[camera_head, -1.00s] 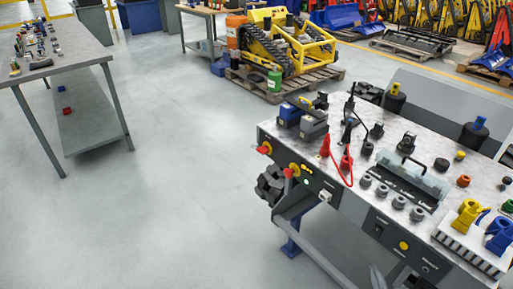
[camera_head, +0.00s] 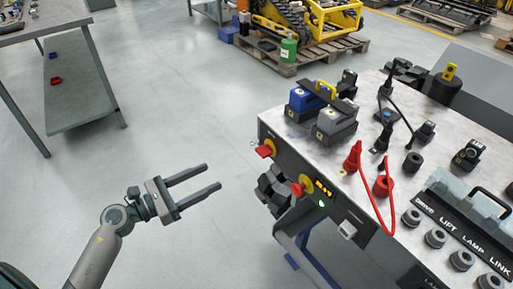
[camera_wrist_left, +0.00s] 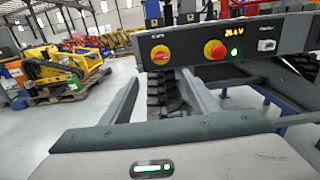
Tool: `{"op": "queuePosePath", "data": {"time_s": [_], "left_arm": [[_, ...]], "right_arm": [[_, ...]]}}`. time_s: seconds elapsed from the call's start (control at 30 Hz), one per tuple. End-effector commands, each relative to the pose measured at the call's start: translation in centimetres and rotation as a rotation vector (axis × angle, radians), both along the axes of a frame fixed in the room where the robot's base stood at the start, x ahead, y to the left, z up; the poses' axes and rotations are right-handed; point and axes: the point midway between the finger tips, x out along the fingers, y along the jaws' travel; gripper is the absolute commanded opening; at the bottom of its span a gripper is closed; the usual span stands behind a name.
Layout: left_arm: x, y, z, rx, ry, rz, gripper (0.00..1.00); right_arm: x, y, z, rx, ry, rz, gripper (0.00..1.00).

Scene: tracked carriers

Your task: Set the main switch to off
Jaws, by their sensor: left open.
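A red-handled rotary switch on a yellow plate, which looks like the main switch (camera_head: 266,150), sits at the left end of the bench's front panel. It also shows in the wrist view (camera_wrist_left: 160,54); the lettering above it is too small to read surely. My left gripper (camera_head: 212,178) is open and empty, out in front of the panel and left of the switch, apart from it. In the wrist view its fingers (camera_wrist_left: 162,77) point at the panel, just below the switch. My right gripper is not in view.
A red mushroom button on yellow (camera_head: 303,187) is right of the switch, near a lit display (camera_head: 323,187) and a green lamp (camera_head: 322,203). Black tracks (camera_head: 273,190) hang below the panel. Blue and grey batteries (camera_head: 307,102) stand on the bench above.

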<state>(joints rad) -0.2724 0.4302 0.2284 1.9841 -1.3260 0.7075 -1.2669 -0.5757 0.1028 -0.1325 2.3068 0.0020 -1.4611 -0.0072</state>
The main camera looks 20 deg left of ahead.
Motion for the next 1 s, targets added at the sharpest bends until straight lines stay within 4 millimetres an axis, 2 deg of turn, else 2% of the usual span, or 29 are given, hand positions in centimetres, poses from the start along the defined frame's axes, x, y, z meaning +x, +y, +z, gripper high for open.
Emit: {"op": "queuePosePath", "data": {"time_s": [0.37,0.57,0.73,1.0], "left_arm": [[0.1,-0.1,0.0,0.002,-0.001,0.000,0.55],[0.9,-0.6,0.1,0.001,-0.002,0.000,0.55],[2.5,-1.9,0.3,0.000,-0.002,0.001,0.55],[6.2,-4.8,0.3,-0.003,-0.002,0.000,0.55]], "right_arm": [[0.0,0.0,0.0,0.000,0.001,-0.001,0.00],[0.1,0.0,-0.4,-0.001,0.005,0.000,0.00],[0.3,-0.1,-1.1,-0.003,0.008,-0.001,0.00],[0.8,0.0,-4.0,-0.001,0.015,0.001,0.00]]}}
